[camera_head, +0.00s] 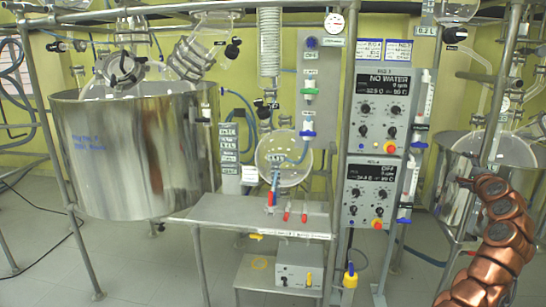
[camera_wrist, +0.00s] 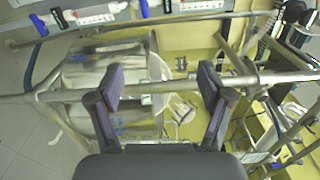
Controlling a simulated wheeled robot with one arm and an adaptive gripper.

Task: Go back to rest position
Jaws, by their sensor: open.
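My gripper (camera_wrist: 161,86) is in the wrist view, its two dark fingers spread apart with nothing between them. Behind the fingers, a steel vessel (camera_wrist: 82,75) and a horizontal metal rail show; the picture looks tilted on its side. In the head view my copper-coloured arm rises at the lower right, in front of the right-hand steel vessel and frame. The gripper itself cannot be made out there.
A large steel vessel (camera_head: 140,150) stands at left inside a pipe frame. A round glass flask (camera_head: 284,158) hangs above a metal bench (camera_head: 255,213) at centre. Control boxes (camera_head: 383,108) are stacked right of it. Clear floor shows at lower left.

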